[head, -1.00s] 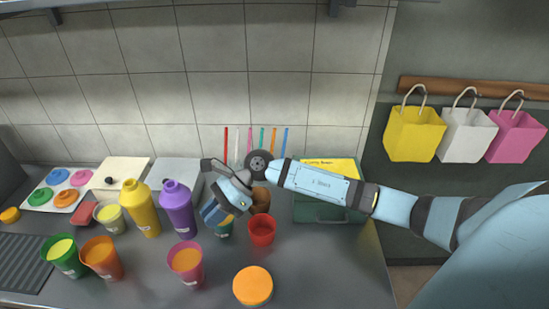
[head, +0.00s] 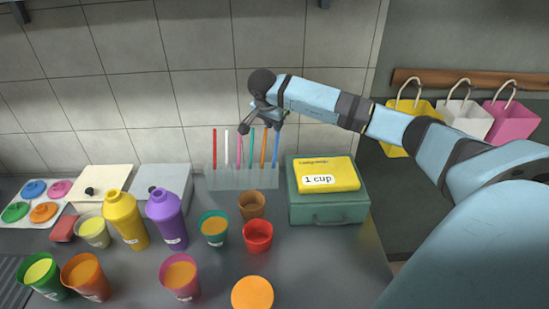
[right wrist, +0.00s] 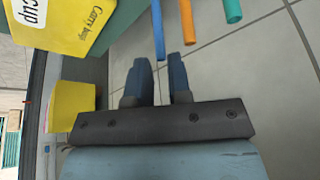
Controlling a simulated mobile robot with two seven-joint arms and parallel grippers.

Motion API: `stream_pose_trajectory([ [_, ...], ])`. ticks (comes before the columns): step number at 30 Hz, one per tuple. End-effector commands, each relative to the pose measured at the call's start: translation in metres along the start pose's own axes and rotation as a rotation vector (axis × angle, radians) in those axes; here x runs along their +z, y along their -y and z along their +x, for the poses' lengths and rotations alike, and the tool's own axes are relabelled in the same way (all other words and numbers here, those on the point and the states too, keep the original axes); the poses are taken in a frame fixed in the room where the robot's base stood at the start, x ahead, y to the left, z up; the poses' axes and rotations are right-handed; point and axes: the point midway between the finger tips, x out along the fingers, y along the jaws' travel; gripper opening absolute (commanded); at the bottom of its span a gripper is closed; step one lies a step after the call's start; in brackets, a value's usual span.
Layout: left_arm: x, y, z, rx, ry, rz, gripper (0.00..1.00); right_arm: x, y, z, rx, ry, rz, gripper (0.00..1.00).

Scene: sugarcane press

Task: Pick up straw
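Several upright straws stand in a row in a clear holder (head: 240,180) against the tiled wall: red (head: 215,148), white (head: 227,146), pink (head: 239,150), green (head: 251,150), orange (head: 264,150) and blue (head: 276,150). My right gripper (head: 260,120) is above the row, near the straw tops. My left gripper is not in view.
A green box (head: 328,207) with a yellow bag (head: 325,172) on top stands right of the holder. A brown cup (head: 252,205), red cup (head: 258,236) and teal cup (head: 214,228) stand in front. Purple (head: 167,215) and yellow (head: 125,218) bottles stand at left.

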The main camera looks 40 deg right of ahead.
Motion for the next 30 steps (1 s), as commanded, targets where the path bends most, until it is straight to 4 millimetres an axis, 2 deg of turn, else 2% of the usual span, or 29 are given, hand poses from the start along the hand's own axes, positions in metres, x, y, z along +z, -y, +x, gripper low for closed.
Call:
stream_pose_trajectory([
  [8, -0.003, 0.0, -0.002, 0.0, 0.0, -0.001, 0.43, 0.001, 0.0, 0.018, 0.0, 0.001, 0.0, 0.18],
  [18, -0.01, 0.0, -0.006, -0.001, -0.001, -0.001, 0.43, 0.0, -0.002, 0.062, 0.0, 0.002, 0.001, 0.18],
  [24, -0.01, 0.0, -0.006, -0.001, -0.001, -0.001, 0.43, 0.0, -0.002, 0.064, -0.002, 0.001, 0.0, 0.18],
  [27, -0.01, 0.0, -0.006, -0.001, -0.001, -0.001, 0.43, 0.0, -0.002, 0.064, -0.002, 0.001, 0.0, 0.0],
  [30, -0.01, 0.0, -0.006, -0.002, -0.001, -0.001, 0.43, 0.0, -0.002, 0.063, -0.002, 0.001, 0.0, 0.0],
])
